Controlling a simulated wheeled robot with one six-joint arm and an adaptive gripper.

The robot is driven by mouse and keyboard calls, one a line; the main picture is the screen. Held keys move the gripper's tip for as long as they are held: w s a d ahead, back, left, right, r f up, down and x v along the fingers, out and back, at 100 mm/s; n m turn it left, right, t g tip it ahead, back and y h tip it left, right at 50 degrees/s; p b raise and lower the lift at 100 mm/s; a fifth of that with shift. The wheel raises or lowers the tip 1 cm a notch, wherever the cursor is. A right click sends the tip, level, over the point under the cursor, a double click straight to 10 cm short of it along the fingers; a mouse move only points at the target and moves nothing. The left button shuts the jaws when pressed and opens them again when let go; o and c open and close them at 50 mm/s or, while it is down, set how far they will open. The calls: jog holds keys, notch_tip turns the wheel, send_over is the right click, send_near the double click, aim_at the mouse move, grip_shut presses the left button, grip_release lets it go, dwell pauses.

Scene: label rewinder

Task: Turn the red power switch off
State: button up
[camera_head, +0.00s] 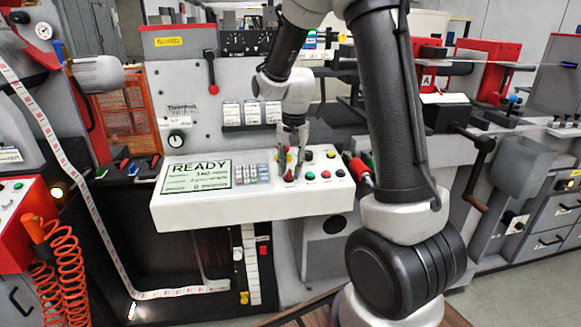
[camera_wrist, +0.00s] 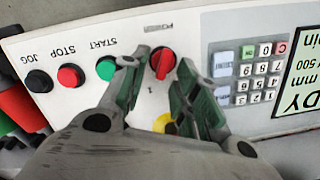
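The red power switch (camera_wrist: 162,62) is a rotary knob under an upside-down "POWER" label in the wrist view. Its handle lies nearly along the picture's vertical, slightly tilted. A "1" mark shows below it. In the head view the red switch (camera_head: 289,175) sits on the white control panel (camera_head: 250,207), partly hidden by my fingers. My gripper (camera_wrist: 158,70) is open, with one fingertip on each side of the knob. In the head view my gripper (camera_head: 291,155) points down over the panel. Whether a finger touches the knob, I cannot tell.
Beside the switch are the green START button (camera_wrist: 106,68), the red STOP button (camera_wrist: 70,76) and the black JOG button (camera_wrist: 38,81). A keypad (camera_wrist: 250,72) and the READY display (camera_head: 197,177) lie on its other side. A yellow button (camera_wrist: 165,124) is partly hidden by my gripper.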

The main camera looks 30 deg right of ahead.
grip_shut()
jog(key=shift+n, duration=0.3)
jog(key=n, duration=0.4)
jog(key=shift+w+a+r+h, duration=0.1)
jog(key=shift+w+a+h, duration=0.1)
jog(key=shift+a+h, duration=0.1)
jog(key=n, duration=0.5)
jog(key=shift+a+h, duration=0.3)
jog(key=shift+a, duration=0.05)
jog(key=shift+n, duration=0.3)
grip_release()
